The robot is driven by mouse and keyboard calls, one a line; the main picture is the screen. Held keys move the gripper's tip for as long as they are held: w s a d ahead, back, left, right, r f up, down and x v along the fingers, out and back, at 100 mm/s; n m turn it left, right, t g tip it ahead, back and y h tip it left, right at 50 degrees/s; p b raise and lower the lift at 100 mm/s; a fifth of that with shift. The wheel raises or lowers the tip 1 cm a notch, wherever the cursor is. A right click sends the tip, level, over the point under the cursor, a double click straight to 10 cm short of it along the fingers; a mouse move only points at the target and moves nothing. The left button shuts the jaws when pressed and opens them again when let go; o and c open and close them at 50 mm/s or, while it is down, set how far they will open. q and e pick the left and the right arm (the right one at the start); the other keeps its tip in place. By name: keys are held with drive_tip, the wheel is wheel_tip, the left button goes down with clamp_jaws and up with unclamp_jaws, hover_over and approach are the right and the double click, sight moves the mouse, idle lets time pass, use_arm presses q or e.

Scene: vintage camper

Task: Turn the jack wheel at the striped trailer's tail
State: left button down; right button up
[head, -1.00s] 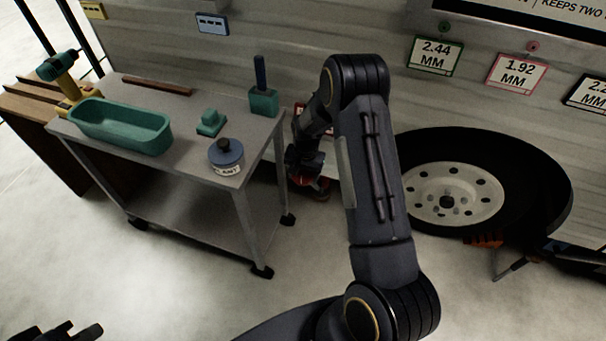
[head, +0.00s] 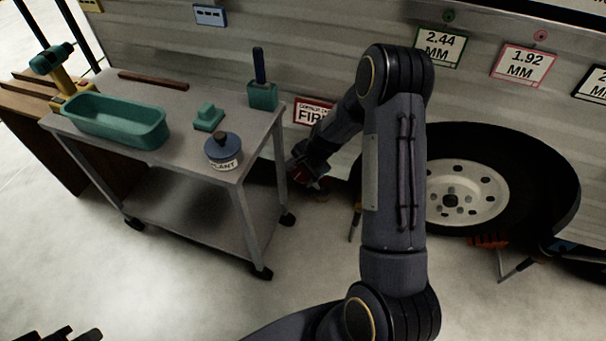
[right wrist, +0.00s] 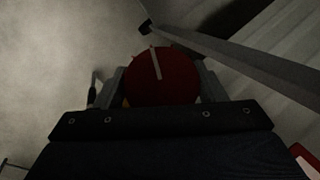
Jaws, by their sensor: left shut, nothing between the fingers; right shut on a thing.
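The jack wheel (right wrist: 163,76) is a dark red disc with a pale stripe on its face. In the right wrist view it sits between the two fingers of my right gripper (right wrist: 162,88), which is shut on it. In the head view my right gripper (head: 308,176) is low beside the trailer wall, right of the cart, with a bit of red at its tip; my own arm hides part of this spot. My left gripper (head: 62,336) shows only in part at the bottom left edge, shut and empty, far from the wheel.
The trailer's striped wall (head: 330,50) rises behind. A large tyre (head: 540,180) is on the right. The front floor is clear.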

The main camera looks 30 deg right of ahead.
drive_tip(key=shift+w+m+t, duration=0.1)
drive_tip(key=shift+m+t, duration=0.3)
drive_tip(key=shift+m, duration=0.1)
drive_tip(key=shift+b, duration=0.3)
drive_tip(key=o, duration=1)
drive_tip(key=p+v, duration=0.2)
drive_tip(key=v, duration=0.5)
drive_tip(key=shift+r+p, duration=0.3)
drive_tip(key=shift+r, duration=0.15)
